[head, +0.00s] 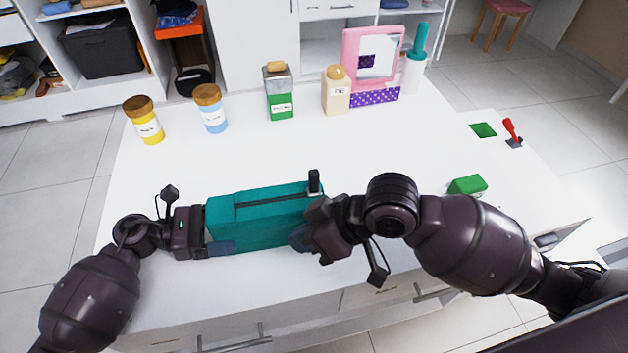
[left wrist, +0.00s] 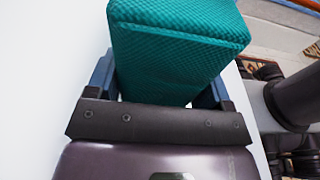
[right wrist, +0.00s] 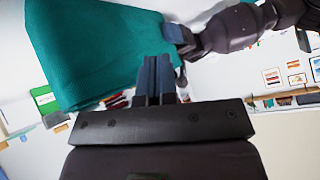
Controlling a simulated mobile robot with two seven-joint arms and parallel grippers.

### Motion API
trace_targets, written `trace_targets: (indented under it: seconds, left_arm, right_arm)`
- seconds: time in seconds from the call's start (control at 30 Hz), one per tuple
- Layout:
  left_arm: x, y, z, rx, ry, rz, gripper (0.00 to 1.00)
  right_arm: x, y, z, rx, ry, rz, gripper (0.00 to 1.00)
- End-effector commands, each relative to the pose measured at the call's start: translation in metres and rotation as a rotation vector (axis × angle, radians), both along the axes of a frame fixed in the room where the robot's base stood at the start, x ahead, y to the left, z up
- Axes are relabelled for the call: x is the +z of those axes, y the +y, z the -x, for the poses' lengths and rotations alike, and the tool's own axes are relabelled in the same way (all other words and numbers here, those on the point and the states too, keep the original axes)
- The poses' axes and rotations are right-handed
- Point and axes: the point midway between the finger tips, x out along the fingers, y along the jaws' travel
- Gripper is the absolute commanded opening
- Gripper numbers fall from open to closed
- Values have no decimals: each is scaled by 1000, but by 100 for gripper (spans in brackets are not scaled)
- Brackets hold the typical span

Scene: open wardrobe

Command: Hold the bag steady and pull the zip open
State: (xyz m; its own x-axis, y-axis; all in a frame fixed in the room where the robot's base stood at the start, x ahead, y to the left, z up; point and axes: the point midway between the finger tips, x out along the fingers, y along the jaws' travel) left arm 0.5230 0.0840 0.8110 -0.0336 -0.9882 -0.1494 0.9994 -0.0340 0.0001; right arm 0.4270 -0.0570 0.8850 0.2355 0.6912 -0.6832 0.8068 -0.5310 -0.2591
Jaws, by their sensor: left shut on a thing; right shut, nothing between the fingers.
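The teal box-shaped bag (head: 265,228) lies on the white table near its front edge. A dark zip line (head: 270,198) runs along its top, with an upright black zip pull (head: 314,183) at the right end. My left gripper (head: 214,234) is shut on the bag's left end; the left wrist view shows the bag (left wrist: 175,50) between its blue fingers. My right gripper (head: 302,238) is shut and empty by the bag's right end, lower than the zip pull. In the right wrist view its closed fingers (right wrist: 156,75) overlap the bag (right wrist: 95,50); I cannot tell whether they touch it.
Yellow (head: 148,122) and blue (head: 211,110) jars, a green-based bottle (head: 279,95), a cream bottle (head: 336,92) and a pink-framed mirror (head: 350,55) stand at the back. A green block (head: 467,186) and a red-handled joystick (head: 511,130) are at right. The table's middle is clear.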

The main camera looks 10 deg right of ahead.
Motion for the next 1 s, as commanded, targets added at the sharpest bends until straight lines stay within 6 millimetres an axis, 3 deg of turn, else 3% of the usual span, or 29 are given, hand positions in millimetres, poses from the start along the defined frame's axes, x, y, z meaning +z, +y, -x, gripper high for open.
trace_targets:
  seconds: [0.17, 0.4, 0.47, 0.67, 1.0]
  left_arm:
    - [0, 0, 0, 0, 1, 0, 55]
    - [-1, 0, 0, 0, 1, 0, 55]
    - [-1, 0, 0, 0, 1, 0, 55]
    - [-1, 0, 0, 0, 1, -1, 55]
    - [-1, 0, 0, 0, 1, -1, 55]
  right_arm:
    - [1, -25, -20, 146, -59, 208, 0]
    - [-41, -84, -33, 464, -138, 584, 0]
    - [-41, -99, -40, 541, -150, 665, 0]
    - [-1, -111, -65, 613, -160, 750, 0]
    - [83, -128, -97, 669, -157, 868, 0]
